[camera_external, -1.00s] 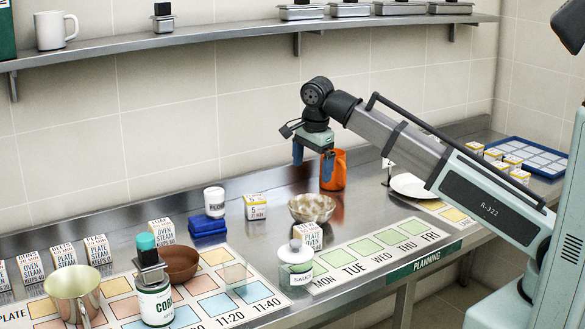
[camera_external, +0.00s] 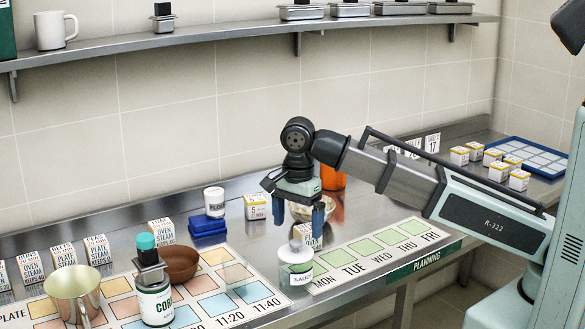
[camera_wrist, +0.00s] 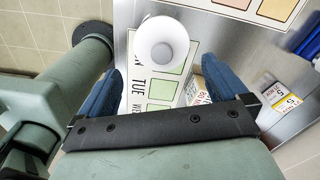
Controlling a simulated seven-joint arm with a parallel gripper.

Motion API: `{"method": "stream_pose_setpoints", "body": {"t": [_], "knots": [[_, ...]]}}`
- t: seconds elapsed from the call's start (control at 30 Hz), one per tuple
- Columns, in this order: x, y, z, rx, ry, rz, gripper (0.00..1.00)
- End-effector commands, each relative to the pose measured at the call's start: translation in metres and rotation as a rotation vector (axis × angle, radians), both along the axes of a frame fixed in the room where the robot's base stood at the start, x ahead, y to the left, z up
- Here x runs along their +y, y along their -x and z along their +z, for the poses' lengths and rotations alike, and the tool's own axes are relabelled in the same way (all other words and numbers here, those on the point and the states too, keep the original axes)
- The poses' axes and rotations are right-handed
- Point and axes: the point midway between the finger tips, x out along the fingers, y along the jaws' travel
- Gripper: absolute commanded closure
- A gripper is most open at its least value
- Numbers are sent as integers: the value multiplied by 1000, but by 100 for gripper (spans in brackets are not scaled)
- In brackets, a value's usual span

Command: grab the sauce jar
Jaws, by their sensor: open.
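The sauce jar (camera_external: 297,264) is a white lidded jar with a knob and a label reading "SAUCE". It stands upright on the counter at the left end of the weekday planning mat (camera_external: 335,271). My gripper (camera_external: 299,219) is open and empty, with its blue fingers pointing down above the jar and a little behind it. In the wrist view the white jar (camera_wrist: 161,43) shows from above, beyond the gap between the blue fingertips (camera_wrist: 168,82). The fingers are apart from the jar.
A small printed box (camera_external: 308,237) stands just behind the jar, close to my fingers.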

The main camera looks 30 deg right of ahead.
Motion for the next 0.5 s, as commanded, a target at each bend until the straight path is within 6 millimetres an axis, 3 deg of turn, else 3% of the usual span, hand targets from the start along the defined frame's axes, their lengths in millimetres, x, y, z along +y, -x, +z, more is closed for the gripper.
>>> {"method": "stream_pose_setpoints", "body": {"t": [0.2,0.5], "knots": [[-1,0,-32,1,1,0,0],[0,0,-49,-1,0,0,0]]}}
